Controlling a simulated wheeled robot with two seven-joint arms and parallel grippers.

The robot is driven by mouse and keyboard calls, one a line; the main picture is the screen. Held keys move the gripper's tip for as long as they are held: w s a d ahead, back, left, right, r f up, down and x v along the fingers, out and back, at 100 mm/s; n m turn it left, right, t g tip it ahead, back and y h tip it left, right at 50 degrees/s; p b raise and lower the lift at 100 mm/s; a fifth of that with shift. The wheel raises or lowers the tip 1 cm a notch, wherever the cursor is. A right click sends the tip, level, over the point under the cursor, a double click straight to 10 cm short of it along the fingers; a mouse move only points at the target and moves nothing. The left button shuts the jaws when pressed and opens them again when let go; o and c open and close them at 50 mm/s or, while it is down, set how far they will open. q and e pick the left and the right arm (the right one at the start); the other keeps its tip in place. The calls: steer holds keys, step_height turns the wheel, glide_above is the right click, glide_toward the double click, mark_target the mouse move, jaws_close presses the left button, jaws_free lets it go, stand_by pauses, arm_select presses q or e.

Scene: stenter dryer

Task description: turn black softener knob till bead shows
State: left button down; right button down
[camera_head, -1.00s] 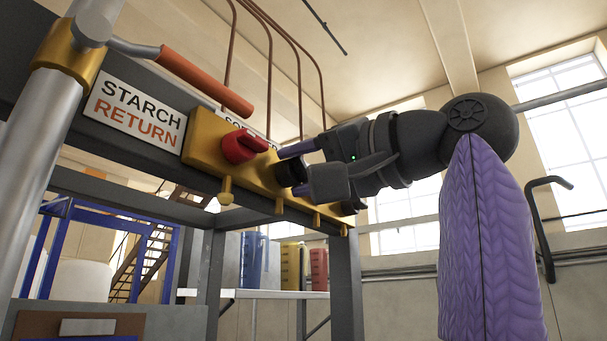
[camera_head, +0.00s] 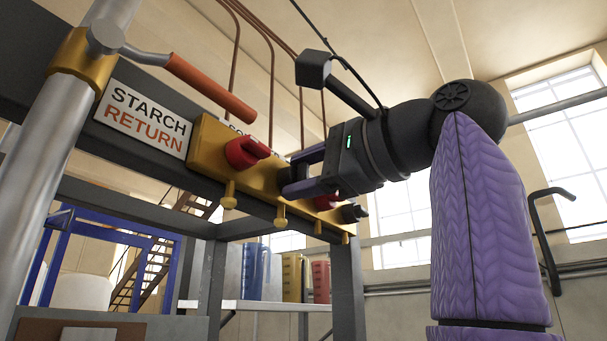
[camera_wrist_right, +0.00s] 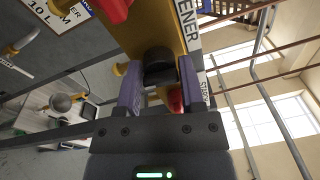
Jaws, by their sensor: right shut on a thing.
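The black softener knob (camera_wrist_right: 158,70) sits on a yellow manifold block (camera_head: 208,150). In the wrist view it lies between the two purple-lined fingers of my right gripper (camera_wrist_right: 159,82). In the head view my right gripper (camera_head: 300,178) reaches the block from the right and is shut on the knob, which is mostly hidden by the fingers. A label ending in "TENER" (camera_wrist_right: 187,25) stands beside the knob in the wrist view. I see no bead that I can make out. My left gripper is not in view.
A red knob (camera_head: 245,152) is left of the held knob; another red knob (camera_head: 326,202) and a black knob (camera_head: 357,213) are right of it. Brass stubs (camera_head: 229,198) hang below. An orange-handled lever (camera_head: 210,87) projects near the "STARCH RETURN" sign (camera_head: 147,121).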

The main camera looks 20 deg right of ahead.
steer(key=m, duration=0.3)
steer(key=shift+w+f+m, duration=0.1)
steer(key=shift+m, duration=1.7)
steer(key=shift+d, duration=0.1)
steer(key=c, duration=0.5)
jaws_free()
steer(key=shift+r, duration=0.2)
steer(key=shift+c, duration=0.2)
steer(key=shift+o, duration=1.3)
steer(key=shift+a, duration=0.2)
steer(key=shift+d, duration=0.1)
